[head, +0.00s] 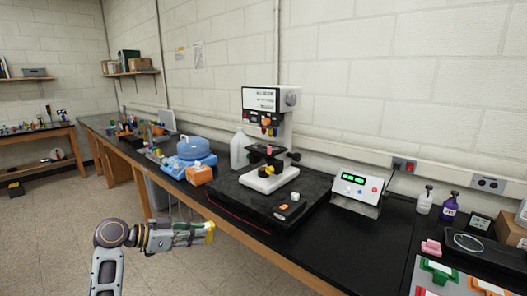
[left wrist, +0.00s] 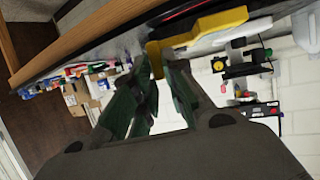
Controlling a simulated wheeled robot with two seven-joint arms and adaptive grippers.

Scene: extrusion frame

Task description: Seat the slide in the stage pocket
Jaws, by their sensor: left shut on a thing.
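My left gripper (head: 207,233) is in front of the bench's front edge, over the floor. It is shut on a yellow piece (left wrist: 205,28), which sticks out past the fingertips in the left wrist view; I cannot tell whether this is the slide. The white-based instrument with the stage (head: 268,178) stands on a black slab, to the right of and beyond my gripper. A small dark reddish stage plate (head: 266,151) is on its column. The pocket is too small to make out. My right gripper is not in view.
The black slab (head: 232,197) also carries a small dark block with a pale top (head: 291,208). A control box (head: 357,190) stands right. The wooden bench edge (head: 262,252) lies beside my gripper.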

